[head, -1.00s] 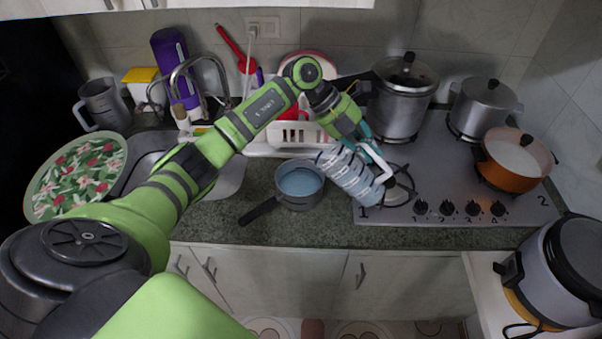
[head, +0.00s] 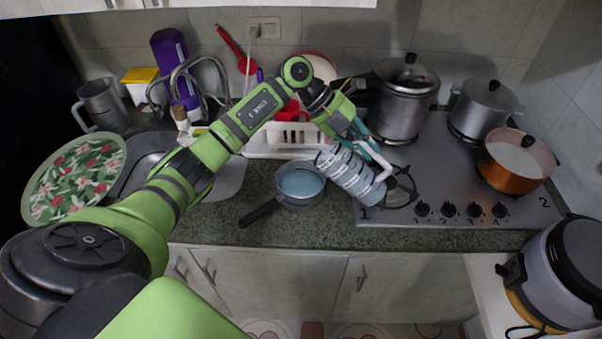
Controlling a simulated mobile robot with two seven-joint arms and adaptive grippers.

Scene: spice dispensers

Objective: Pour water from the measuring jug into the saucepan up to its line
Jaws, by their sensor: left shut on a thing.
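The measuring jug (head: 349,174) is clear with dark bands and a white handle. My left gripper (head: 372,152) is shut on it at the handle side. The jug is tilted strongly, its mouth pointing up-left toward the saucepan and its base over the hob's left edge. The small grey saucepan (head: 300,186) stands on the counter left of the jug, its black handle pointing down-left. Pale blue water shows in the saucepan. The jug's mouth is near the pan's right rim. I cannot make out a stream or the pan's line. My right gripper is not in view.
The gas hob (head: 447,180) lies to the right with a pressure cooker (head: 402,97), a lidded pot (head: 484,108) and an orange pan (head: 514,162). A white dish rack (head: 285,139) stands behind the saucepan. The counter in front of the saucepan (head: 300,230) is clear.

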